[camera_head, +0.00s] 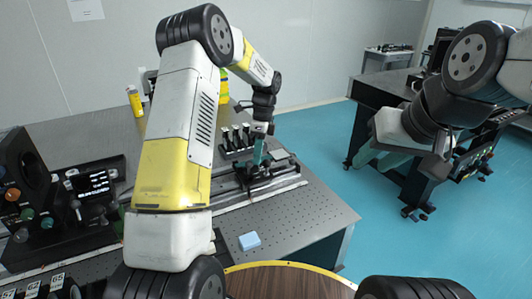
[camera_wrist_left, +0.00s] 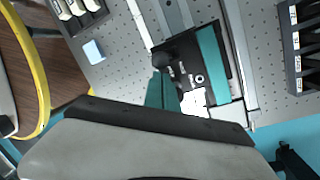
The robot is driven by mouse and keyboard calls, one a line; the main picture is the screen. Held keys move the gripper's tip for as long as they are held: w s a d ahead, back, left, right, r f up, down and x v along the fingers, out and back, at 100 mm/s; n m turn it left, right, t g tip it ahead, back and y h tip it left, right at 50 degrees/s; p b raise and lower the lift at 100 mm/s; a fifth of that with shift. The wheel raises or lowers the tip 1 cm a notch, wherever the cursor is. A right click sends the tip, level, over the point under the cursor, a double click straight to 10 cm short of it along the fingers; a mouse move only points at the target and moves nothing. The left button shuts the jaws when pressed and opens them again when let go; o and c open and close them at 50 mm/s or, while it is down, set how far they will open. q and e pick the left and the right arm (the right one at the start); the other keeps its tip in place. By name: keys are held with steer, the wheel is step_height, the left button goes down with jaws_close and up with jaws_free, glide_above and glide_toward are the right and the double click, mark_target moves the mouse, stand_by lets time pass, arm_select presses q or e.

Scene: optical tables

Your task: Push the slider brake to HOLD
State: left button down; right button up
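The slider (camera_wrist_left: 188,62) is a black carriage with a teal plate (camera_wrist_left: 211,62) on a metal rail (camera_wrist_left: 178,18). In the head view the rail (camera_head: 225,191) crosses the optical table, and the carriage is partly hidden by my left gripper (camera_head: 258,152). In the wrist view my left gripper (camera_wrist_left: 163,90) points at the carriage's near edge, its teal fingers together with no visible gap. A dark knob-like part (camera_wrist_left: 161,61) lies at the fingertips; contact is unclear. No HOLD mark is readable. My right gripper (camera_head: 395,158) hangs away at the right, its fingers unclear.
A light blue block (camera_head: 249,241) lies on the perforated tabletop (camera_head: 300,225). Several black holders (camera_head: 236,138) stand behind the rail. A control box with a screen (camera_head: 95,185) is at the left. Another table (camera_head: 385,95) stands at the right.

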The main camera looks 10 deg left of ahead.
arm_select(q)
steer(key=shift+w+a+f+g+h, duration=0.1)
steer(key=shift+w+a+g+h, duration=0.55)
steer(key=shift+w+g+h, duration=0.4)
steer(key=shift+w+a+y, duration=0.15)
steer(key=shift+a+y, duration=0.05)
steer(key=shift+y, duration=0.05)
steer(key=shift+r, duration=0.9)
steer(key=v, duration=0.7)
steer(key=shift+w+r, duration=0.15)
steer(key=shift+r, duration=0.2)
